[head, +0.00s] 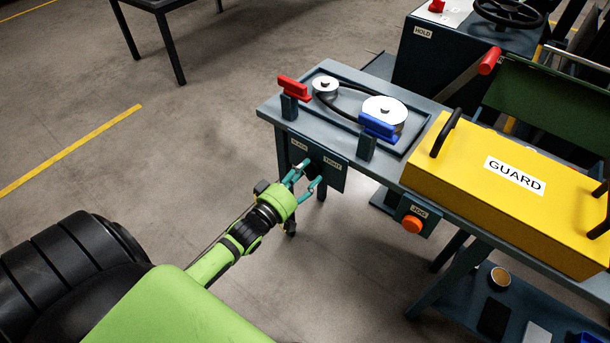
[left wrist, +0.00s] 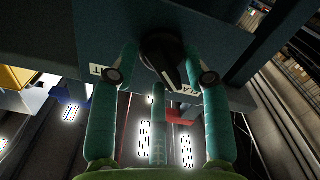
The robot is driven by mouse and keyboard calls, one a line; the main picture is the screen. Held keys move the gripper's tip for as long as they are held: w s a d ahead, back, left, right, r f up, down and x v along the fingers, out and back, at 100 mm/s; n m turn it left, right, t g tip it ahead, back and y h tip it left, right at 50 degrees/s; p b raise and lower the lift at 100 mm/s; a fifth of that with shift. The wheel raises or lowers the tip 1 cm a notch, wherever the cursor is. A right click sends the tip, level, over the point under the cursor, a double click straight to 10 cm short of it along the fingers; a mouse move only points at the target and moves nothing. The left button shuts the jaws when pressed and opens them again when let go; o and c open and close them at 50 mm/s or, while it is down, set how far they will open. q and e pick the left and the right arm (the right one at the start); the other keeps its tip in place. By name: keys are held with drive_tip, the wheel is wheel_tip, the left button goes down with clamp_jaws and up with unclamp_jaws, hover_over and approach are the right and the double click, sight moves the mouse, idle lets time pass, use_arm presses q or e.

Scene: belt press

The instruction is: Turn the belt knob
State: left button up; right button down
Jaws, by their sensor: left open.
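The belt knob (left wrist: 160,55) is dark with a lighter pointer bar, on the front panel (head: 332,176) of the table; the panel bears a label at left that is hard to read and a TIGHT label at right. In the head view the knob is mostly hidden by my left gripper (head: 307,180), which is open at the panel. In the left wrist view the green fingers of my left gripper (left wrist: 160,65) stand on either side of the knob, with gaps showing; I cannot tell whether either touches. My right gripper is not in view.
Above the panel are a belt on two pulleys (head: 385,108), a red clamp (head: 295,88) and a blue clamp (head: 378,126). A yellow GUARD cover (head: 480,170) with black handles lies to the right. An orange JOG button (head: 412,224) sits below it. The floor at left is open.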

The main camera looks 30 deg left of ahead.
use_arm(q)
clamp_jaws()
